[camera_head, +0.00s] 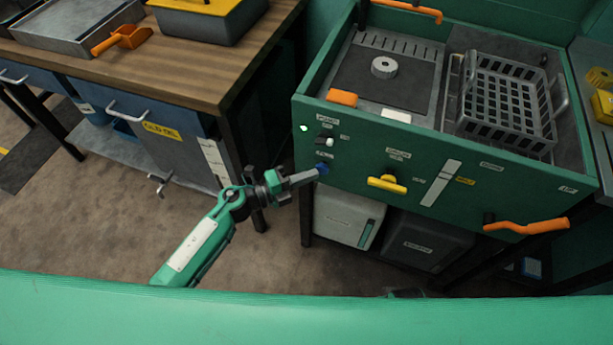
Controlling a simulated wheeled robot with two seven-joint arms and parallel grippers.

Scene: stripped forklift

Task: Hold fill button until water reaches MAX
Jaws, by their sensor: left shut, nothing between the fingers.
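The blue fill button (322,169) is on the left part of the green front panel (470,178) of the wash station. My left gripper (314,174) is shut and empty, with its fingertips at the button. I cannot tell whether they press it or only sit close.
A yellow handle (387,184) and an orange lever (526,226) stick out from the panel. A grey wire basket (507,105) sits in the basin. A wooden bench (180,70) stands at left, with bare floor in front.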

